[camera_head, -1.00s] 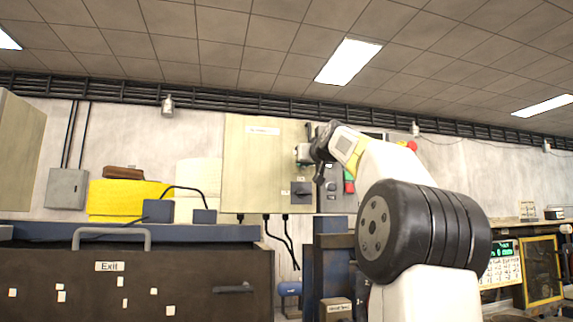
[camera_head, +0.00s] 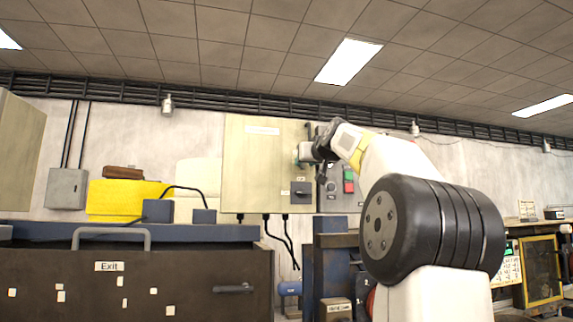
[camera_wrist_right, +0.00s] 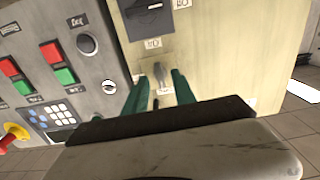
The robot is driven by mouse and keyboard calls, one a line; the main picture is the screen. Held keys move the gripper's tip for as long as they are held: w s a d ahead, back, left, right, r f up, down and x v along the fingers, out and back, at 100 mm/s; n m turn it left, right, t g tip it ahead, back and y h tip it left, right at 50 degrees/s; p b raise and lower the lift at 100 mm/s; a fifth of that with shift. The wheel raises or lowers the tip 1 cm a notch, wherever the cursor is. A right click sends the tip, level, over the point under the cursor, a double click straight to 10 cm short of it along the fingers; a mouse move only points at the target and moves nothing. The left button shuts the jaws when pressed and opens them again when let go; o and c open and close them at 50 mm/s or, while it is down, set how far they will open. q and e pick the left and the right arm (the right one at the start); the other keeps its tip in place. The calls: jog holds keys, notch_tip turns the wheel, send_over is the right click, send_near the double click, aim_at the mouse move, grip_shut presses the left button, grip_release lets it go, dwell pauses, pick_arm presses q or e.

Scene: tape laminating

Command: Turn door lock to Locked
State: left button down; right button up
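The door lock is a small metal knob (camera_wrist_right: 160,72) on the beige cabinet door, seen in the right wrist view. My right gripper (camera_wrist_right: 161,80) is open, with its two green fingers on either side of the knob. I cannot tell whether the fingers touch it. In the head view the beige cabinet (camera_head: 258,165) hangs on the wall, and my right gripper (camera_head: 304,153) is at its right edge, where the hand hides the lock. The lettering by the lock is too small to read. My left gripper is not in view.
A black rotary switch (camera_head: 301,190) sits on the cabinet near the lock. A grey control panel (camera_head: 333,198) with red and green buttons adjoins the cabinet on the right. Black cables (camera_head: 284,235) hang below. A dark machine with an Exit label (camera_head: 109,266) stands at the lower left.

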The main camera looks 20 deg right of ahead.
jog(key=s, duration=0.6)
jog(key=shift+s+a, duration=0.15)
jog(key=shift+s, duration=0.05)
